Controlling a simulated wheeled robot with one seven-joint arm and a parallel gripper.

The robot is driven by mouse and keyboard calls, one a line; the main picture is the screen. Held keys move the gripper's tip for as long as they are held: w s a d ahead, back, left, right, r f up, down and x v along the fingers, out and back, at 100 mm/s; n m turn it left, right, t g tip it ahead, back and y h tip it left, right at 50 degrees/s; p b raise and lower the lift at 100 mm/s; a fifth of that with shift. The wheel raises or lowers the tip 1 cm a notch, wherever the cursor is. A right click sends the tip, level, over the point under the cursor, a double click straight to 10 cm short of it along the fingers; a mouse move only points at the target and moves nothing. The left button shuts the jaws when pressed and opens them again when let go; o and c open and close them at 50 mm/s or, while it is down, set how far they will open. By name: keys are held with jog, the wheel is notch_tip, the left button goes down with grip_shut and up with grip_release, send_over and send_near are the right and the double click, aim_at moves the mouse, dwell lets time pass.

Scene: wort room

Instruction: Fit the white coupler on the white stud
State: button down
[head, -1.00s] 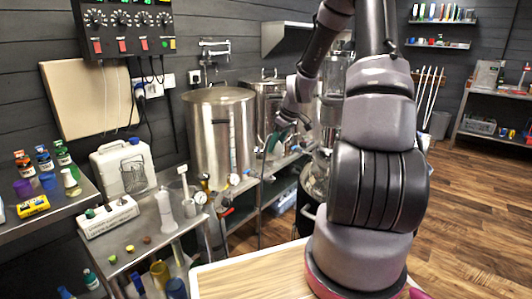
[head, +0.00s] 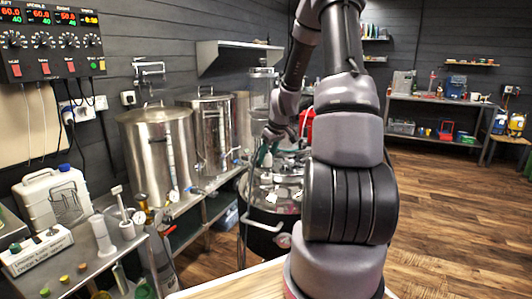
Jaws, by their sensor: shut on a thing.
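My gripper (head: 268,143) is small in the head view, at the end of my arm, left of the arm's thick lower links. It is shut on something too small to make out. A teal-green part shows at the gripper, but I cannot tell whether it belongs to the fingers or to the held thing. The gripper appears in front of or above a shiny round vessel (head: 262,190) with a dark lower body. I cannot pick out the white coupler or the white stud at this size.
Steel kettles (head: 157,155) stand on a metal bench at the left, with a white jerrycan (head: 52,200) and gauge in front. A control panel (head: 50,42) hangs on the wall. A wooden-topped surface (head: 235,283) is close in front. Open wooden floor (head: 450,220) lies at the right.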

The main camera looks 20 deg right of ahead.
aim_at(266, 164)
jog(key=shift+a+f, duration=0.1)
jog(key=shift+f, duration=1.55)
jog(key=shift+f, duration=0.6)
jog(key=c, duration=0.6)
grip_release()
jog(key=shift+r, duration=0.15)
jog(key=shift+v, duration=5.4)
